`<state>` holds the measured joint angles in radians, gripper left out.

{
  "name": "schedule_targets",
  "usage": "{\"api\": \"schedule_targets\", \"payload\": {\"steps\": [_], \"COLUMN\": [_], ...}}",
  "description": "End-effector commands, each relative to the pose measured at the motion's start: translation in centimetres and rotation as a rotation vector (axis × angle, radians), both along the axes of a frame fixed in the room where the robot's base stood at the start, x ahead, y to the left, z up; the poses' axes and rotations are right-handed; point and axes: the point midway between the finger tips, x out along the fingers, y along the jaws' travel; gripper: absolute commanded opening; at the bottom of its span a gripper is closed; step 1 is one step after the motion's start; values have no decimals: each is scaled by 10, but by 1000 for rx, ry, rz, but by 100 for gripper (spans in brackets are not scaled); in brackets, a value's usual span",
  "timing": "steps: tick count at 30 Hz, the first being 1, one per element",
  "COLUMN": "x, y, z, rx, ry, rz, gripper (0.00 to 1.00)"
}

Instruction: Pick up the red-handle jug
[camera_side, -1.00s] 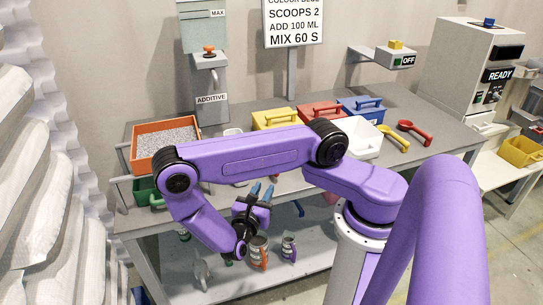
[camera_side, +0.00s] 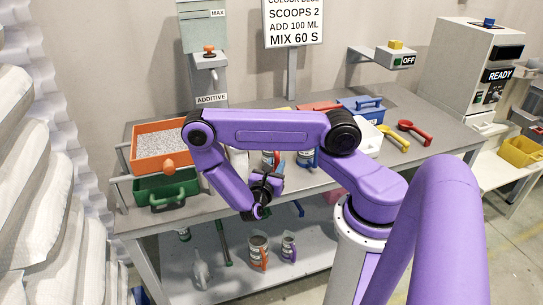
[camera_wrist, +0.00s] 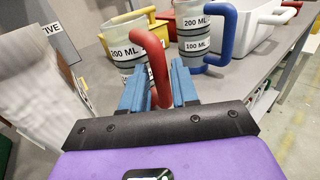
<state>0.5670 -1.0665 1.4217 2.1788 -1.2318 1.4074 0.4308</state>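The red-handle jug (camera_wrist: 124,45) is a grey cup with a white "200 ML" label, standing on the bench in the wrist view. Its curved red handle (camera_wrist: 157,65) reaches toward me, between the two blue fingers of my gripper (camera_wrist: 158,80). The fingers look apart on either side of the handle; whether they touch it is unclear. In the side view my gripper (camera_side: 272,180) is at the bench's front edge, and my arm partly hides the jug (camera_side: 268,161).
A blue-handle jug (camera_wrist: 195,35) stands close by on the right. A white bin (camera_wrist: 252,25) and yellow box (camera_wrist: 128,22) are behind. An orange tray (camera_side: 160,142) and green box (camera_side: 160,187) are at left.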

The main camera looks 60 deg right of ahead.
Motion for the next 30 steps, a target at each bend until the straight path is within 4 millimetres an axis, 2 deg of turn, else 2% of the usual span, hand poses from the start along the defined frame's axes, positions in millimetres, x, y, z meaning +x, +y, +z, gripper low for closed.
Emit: {"api": "schedule_targets", "payload": {"steps": [3,6,14,16,17,30], "x": [1,2,2,2,2,2], "y": [-14,-19,-20,-20,-20,-20], "z": [0,0,0,0,0,2], "rx": [-1,0,0,0,0,-2], "ry": [-1,-1,-1,-1,0,0], "rz": [-3,-1,0,0,0,0], "gripper": [29,29,29,6,0,0]}}
